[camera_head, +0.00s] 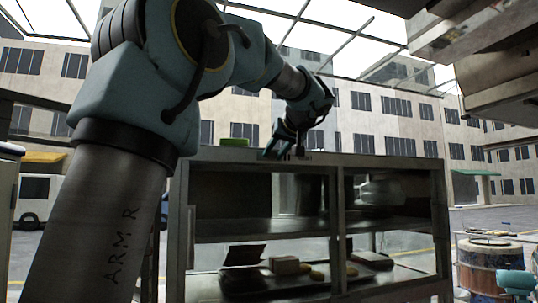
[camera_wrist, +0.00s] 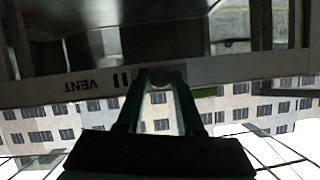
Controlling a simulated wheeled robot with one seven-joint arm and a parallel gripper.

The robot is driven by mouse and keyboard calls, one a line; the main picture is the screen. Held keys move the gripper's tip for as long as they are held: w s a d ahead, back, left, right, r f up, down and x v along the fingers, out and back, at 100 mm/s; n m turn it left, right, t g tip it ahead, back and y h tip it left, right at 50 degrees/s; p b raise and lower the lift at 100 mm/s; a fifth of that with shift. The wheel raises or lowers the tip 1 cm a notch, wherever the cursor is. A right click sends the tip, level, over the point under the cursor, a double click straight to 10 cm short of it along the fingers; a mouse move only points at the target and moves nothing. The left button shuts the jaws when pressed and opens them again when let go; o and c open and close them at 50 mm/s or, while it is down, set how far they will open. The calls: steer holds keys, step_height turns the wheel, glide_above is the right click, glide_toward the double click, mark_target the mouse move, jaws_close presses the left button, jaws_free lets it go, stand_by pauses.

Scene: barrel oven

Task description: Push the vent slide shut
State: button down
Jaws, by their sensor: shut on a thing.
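The metal oven cabinet (camera_head: 395,161) stands in front of me, with a top rail along its front. In the wrist view, which is upside down, this rail (camera_wrist: 235,73) carries the word VENT and two short dark bars. A small rounded grey knob (camera_wrist: 160,71), which looks like the vent slide's handle, sits beside the bars. My gripper (camera_wrist: 158,76) has its two teal fingers on either side of the knob and is shut on it. In the head view my gripper (camera_head: 284,150) is at the rail's upper edge; the knob and slide cannot be made out there.
A green item (camera_head: 234,142) lies on the cabinet top, left of my gripper. Inside, a dark tray (camera_head: 340,281) holds bread-like pieces and a box. A wooden barrel (camera_head: 488,262) stands at the right. A metal hood (camera_head: 485,55) overhangs the upper right.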

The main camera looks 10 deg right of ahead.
steer(key=shift+w+d+r, duration=0.1)
steer(key=shift+w+d, duration=0.05)
steer(key=shift+d, duration=1.65)
steer(key=c, duration=0.5)
jaws_free()
steer(key=b, duration=0.4)
glide_toward(281, 160)
steer(key=v, duration=0.5)
steer(key=shift+r, duration=0.2)
